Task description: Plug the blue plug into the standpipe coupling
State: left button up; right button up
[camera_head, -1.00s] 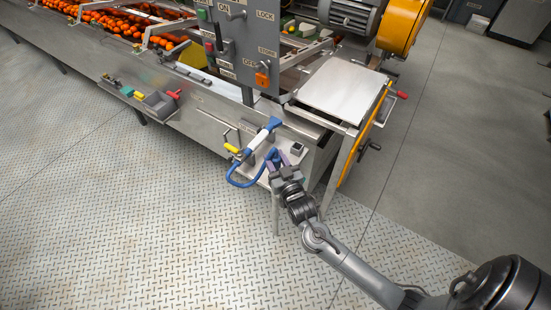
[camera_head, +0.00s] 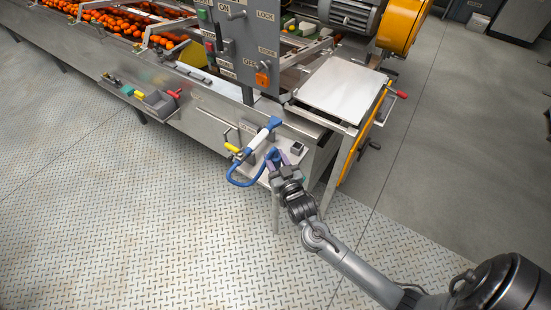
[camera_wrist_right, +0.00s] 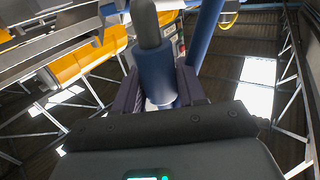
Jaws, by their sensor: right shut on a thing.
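The blue plug (camera_head: 273,155) is at the end of a blue hose (camera_head: 241,183) above the small shelf at the machine's end. My right gripper (camera_head: 284,163) is shut on the plug. In the right wrist view, the blue plug (camera_wrist_right: 156,74) stands between the fingers of the gripper (camera_wrist_right: 160,98), with a grey tip (camera_wrist_right: 148,25) pointing away from the palm. I cannot make out the standpipe coupling for certain in either view. My left gripper is not in view.
A white tube with a blue end (camera_head: 273,124) and a yellow handle (camera_head: 231,148) lie close by. A small grey box (camera_head: 297,148) sits on the shelf. A steel table (camera_head: 341,92) stands at the right. The patterned floor (camera_head: 130,225) is clear.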

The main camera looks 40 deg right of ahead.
aim_at(277, 169)
dwell(0.3)
dwell(0.4)
dwell(0.4)
jog(key=shift+p, duration=0.55)
jog(key=shift+f+b, duration=0.3)
jog(key=shift+f, duration=0.25)
jog(key=shift+f+b, duration=0.5)
jog(key=shift+f, duration=0.3)
jog(key=shift+f+b, duration=0.4)
jog(key=shift+f, duration=0.3)
jog(key=o, duration=1.1)
jog(key=shift+o, duration=0.2)
